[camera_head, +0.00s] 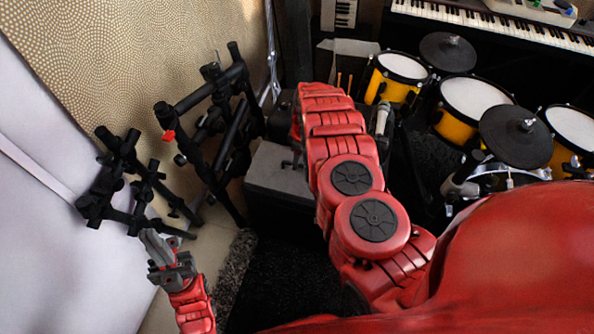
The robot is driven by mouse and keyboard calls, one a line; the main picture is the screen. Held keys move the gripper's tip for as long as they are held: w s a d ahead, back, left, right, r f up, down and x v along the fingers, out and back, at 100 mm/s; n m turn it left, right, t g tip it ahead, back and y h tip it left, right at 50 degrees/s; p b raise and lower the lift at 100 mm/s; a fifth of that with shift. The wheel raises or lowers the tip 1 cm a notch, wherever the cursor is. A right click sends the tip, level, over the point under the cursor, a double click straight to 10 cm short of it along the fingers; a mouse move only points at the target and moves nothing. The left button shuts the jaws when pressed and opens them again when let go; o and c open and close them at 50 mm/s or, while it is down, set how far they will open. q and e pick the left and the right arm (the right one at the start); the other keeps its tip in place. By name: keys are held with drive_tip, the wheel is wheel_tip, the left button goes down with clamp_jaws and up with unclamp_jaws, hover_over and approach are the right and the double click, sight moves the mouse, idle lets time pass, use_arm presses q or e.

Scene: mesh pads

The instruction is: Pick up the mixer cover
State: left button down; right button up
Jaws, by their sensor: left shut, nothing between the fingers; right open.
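I cannot pick out the mixer cover for certain. A flat grey panel (272,172) lies on top of a dark box left of my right arm; I cannot tell if it is the cover. My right arm reaches forward over this spot and hides part of it. My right gripper (293,158) is mostly hidden by the arm; only small grey parts show at the panel's edge, and contact is unclear. My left gripper (154,243) is shut and empty at the lower left, well apart from the panel.
Black folding stands (212,120) and (130,185) stand at the left by the wall. A yellow drum set (470,105) with dark cymbals fills the right. A keyboard (500,22) is at the back. A microphone (382,120) stands close right of my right arm. A dark rug (275,285) lies in front.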

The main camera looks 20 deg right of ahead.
wheel_tip(320, 180, down, 4)
drive_tip(key=shift+w+f+b, duration=0.1)
drive_tip(key=shift+b, duration=0.5)
drive_tip(key=shift+a+f, duration=0.1)
drive_tip(key=shift+f, duration=0.2)
drive_tip(key=shift+r, duration=0.1)
clamp_jaws()
idle(0.7)
